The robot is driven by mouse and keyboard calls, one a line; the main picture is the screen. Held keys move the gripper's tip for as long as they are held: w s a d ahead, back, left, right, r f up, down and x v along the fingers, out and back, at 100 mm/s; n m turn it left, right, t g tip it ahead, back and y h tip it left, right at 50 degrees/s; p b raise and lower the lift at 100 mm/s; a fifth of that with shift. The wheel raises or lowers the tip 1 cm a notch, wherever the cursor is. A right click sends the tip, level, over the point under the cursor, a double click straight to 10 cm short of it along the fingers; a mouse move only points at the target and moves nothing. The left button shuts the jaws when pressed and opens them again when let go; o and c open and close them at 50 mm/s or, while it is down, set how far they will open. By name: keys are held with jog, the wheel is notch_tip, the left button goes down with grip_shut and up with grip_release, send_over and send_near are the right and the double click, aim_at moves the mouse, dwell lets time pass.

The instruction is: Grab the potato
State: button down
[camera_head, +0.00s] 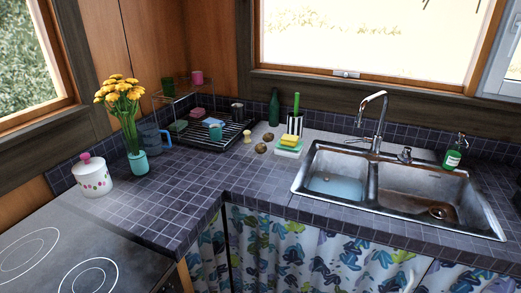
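Two small brown roundish lumps that look like potatoes lie on the dark tiled counter, left of the sink. One potato (261,148) is nearer the front edge. The other (268,137) is just behind it and to the right. They are small in the picture, so I cannot be sure that both are potatoes. A small pale-topped item (247,137) stands just to their left. My gripper is not in view, and nothing is seen touching the lumps.
Sponges (288,146) and a utensil holder (294,124) stand right of the lumps, with a green bottle (274,107) behind. A dish rack (229,135) is to the left. The double sink (367,210) is further right. The counter in front (235,170) is clear.

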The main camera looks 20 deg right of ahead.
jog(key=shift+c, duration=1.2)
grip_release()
